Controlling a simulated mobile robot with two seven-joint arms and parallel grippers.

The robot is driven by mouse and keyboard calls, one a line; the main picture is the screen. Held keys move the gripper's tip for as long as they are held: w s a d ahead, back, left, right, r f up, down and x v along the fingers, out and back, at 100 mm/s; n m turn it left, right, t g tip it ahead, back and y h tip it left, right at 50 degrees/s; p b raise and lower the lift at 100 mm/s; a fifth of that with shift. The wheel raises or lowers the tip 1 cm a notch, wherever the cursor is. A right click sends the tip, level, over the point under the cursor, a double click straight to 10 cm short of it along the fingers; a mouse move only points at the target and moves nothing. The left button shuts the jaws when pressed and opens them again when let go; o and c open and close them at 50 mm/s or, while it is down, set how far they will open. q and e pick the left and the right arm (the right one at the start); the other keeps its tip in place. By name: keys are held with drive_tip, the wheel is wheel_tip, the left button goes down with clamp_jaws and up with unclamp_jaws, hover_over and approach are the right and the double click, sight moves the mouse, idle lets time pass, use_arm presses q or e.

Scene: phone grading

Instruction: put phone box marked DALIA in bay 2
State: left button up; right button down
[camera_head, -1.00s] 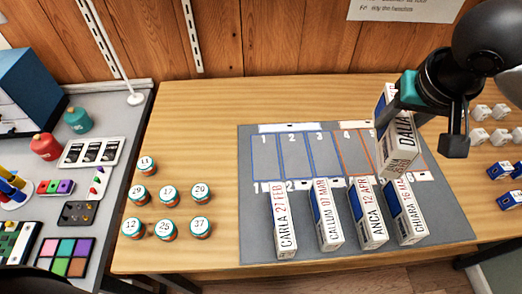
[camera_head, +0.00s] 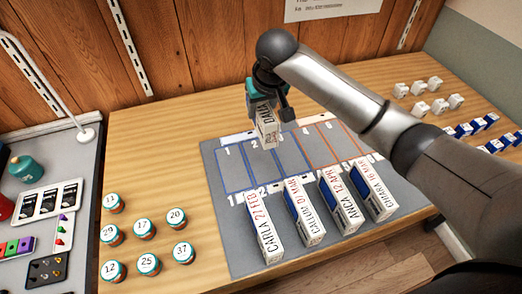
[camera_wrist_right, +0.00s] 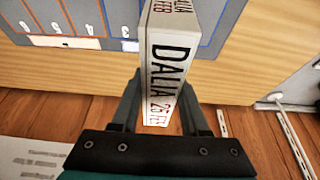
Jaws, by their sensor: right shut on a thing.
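The white phone box marked DALIA (camera_head: 268,128) is upright in my right gripper (camera_head: 268,97). It hangs over the back part of the grey mat (camera_head: 222,207), around the back ends of bay 2 (camera_head: 263,168) and bay 3; its exact height above the mat is hard to tell. In the right wrist view the box (camera_wrist_right: 168,60) shows its DALIA and 25 FEB print between the fingers of the right gripper (camera_wrist_right: 160,112). Bay 2 is a blue outline, with no box standing in it. My left gripper is not in view.
Several boxes stand along the mat's front: CARLA (camera_head: 264,236), CALLUM (camera_head: 303,218), ANCA (camera_head: 341,204) and CHIARA (camera_head: 374,193). Numbered jars (camera_head: 144,228) stand left of the mat. White items (camera_head: 421,108) and blue boxes (camera_head: 478,124) lie at the right.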

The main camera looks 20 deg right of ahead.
wheel_tip(320, 180, down, 14)
drive_tip(key=b, duration=0.3)
drive_tip(key=shift+f, duration=0.1)
drive_tip(key=shift+f, duration=0.15)
drive_tip(key=shift+c, duration=2)
unclamp_jaws()
